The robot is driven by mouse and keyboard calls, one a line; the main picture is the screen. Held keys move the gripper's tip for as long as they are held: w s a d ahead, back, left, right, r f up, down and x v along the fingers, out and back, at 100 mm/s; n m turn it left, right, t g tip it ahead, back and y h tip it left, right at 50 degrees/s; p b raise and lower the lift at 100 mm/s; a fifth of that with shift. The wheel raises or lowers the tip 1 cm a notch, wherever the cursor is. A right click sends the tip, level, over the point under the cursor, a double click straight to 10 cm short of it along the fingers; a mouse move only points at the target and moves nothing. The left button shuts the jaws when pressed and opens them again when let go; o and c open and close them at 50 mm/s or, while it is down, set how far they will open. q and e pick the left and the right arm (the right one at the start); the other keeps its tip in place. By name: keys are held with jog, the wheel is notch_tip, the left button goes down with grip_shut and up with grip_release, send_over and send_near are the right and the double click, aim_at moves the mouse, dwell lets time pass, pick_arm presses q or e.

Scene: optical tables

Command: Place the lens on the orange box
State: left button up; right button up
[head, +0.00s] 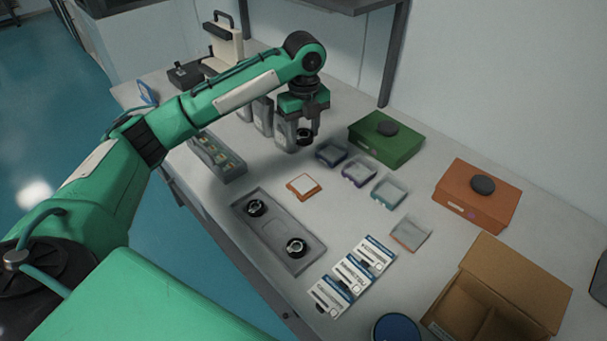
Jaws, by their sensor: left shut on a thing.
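My left gripper (305,128) points down above the table, in front of the grey containers. It is shut on a small black ring-shaped lens (305,137), held clear of the table. The orange box (477,195) stands at the right of the table with a dark round disc on its lid, to the right of my gripper. Two similar black lenses sit in the grey tray, one at its left end (256,208) and one at its right end (296,247). My right gripper is not in view.
A green box (385,139) with a dark disc stands behind the small clear-lidded cases (359,172). White-and-blue packets (352,274), an open cardboard box (506,290) and a blue round lid (396,328) lie near the front. The grey tray (277,229) lies at centre.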

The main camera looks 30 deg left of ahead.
pick_arm(q)
jog(key=p, duration=0.2)
send_over(304, 184)
notch_tip(304, 184, down, 11)
jog(key=shift+s+f, duration=0.1)
jog(key=shift+f, duration=2.5)
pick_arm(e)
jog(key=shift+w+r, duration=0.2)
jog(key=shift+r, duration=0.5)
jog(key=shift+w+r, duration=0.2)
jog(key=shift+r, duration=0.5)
pick_arm(q)
jog(key=shift+f, duration=0.1)
jog(key=o, duration=1)
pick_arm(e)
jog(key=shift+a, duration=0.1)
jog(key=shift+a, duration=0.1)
